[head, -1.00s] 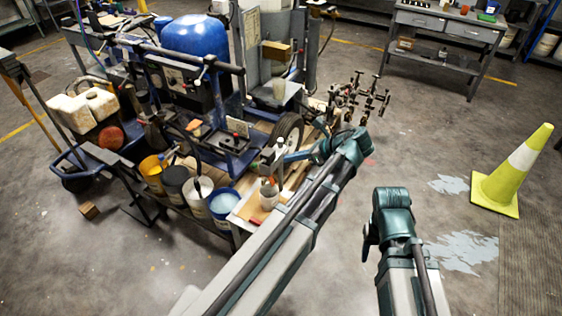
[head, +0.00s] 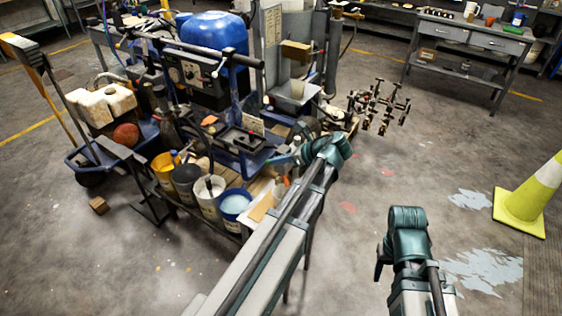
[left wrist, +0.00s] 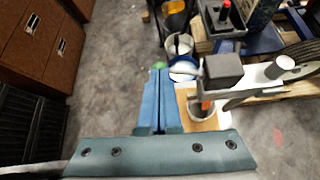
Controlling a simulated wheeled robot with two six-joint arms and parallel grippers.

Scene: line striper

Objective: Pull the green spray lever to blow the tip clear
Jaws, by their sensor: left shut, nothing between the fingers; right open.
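My left gripper (head: 281,160) is beside the striper's low front end in the head view. In the left wrist view its two blue fingers (left wrist: 159,72) are together with nothing held. A small green patch (left wrist: 160,65) shows just at the fingertips; I cannot tell whether it is the spray lever or whether they touch. To the right of the fingers is a grey block (left wrist: 222,71) with an orange tip (left wrist: 206,104) over a pale cup (left wrist: 201,112). My right gripper (head: 381,262) hangs over bare floor, apart from the machine; its jaws are open.
The striper's blue tank (head: 214,30) stands behind. A blue-rimmed bucket (head: 235,203) and other buckets stand left of my left arm. A yellow cone (head: 520,210) is at the right. A grey workbench (head: 470,37) is at the back right.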

